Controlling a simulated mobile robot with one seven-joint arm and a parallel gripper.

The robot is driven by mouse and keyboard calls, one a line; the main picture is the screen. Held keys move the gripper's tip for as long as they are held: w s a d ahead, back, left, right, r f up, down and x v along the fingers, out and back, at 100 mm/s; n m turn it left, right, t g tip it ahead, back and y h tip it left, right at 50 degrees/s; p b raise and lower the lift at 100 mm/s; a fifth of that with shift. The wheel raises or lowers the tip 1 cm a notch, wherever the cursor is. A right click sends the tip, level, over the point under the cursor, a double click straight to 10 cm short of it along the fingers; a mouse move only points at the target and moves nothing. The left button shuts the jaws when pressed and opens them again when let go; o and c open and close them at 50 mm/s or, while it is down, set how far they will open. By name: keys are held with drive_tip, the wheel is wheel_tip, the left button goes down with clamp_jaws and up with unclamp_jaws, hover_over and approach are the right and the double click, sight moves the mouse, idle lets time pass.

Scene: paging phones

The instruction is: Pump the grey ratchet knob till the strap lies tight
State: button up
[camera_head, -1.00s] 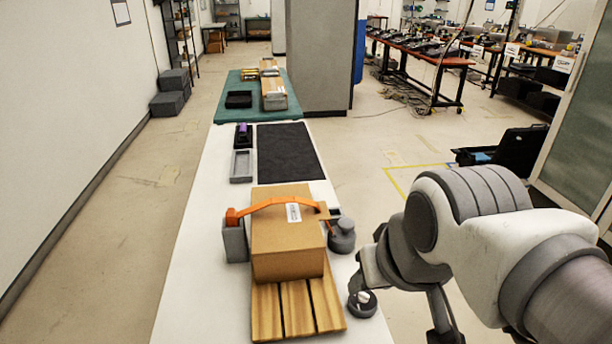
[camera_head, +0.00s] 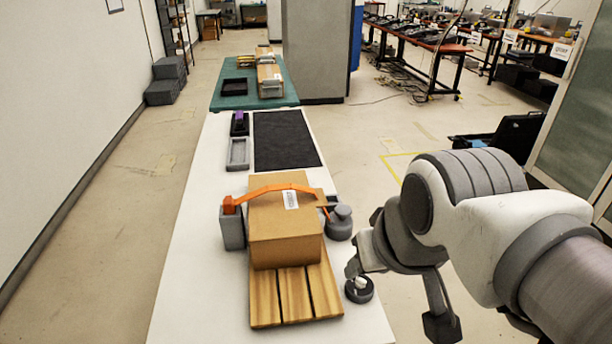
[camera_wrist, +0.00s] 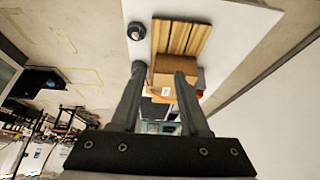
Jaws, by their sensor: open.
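An orange strap (camera_head: 268,190) arches over a brown cardboard box (camera_head: 284,240), from a grey post (camera_head: 232,232) at its left to its right side. It looks bowed above the box top. A grey knob (camera_head: 340,222) stands by the box's right side, under the strap's right end. A darker round knob with a pale top (camera_head: 359,290) sits nearer, right of the wooden slats; it also shows in the wrist view (camera_wrist: 136,31). My gripper (camera_wrist: 160,72) is open and empty, its fingers above and apart from the box and knobs.
The box rests on wooden slats (camera_head: 293,300) on a white table (camera_head: 200,300). Behind lie a grey tray (camera_head: 238,154), a purple-topped item (camera_head: 239,122) and a black mat (camera_head: 285,140). A green table (camera_head: 225,102) stands beyond. The white table's left front is clear.

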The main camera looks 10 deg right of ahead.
clamp_jaws()
idle(1.9)
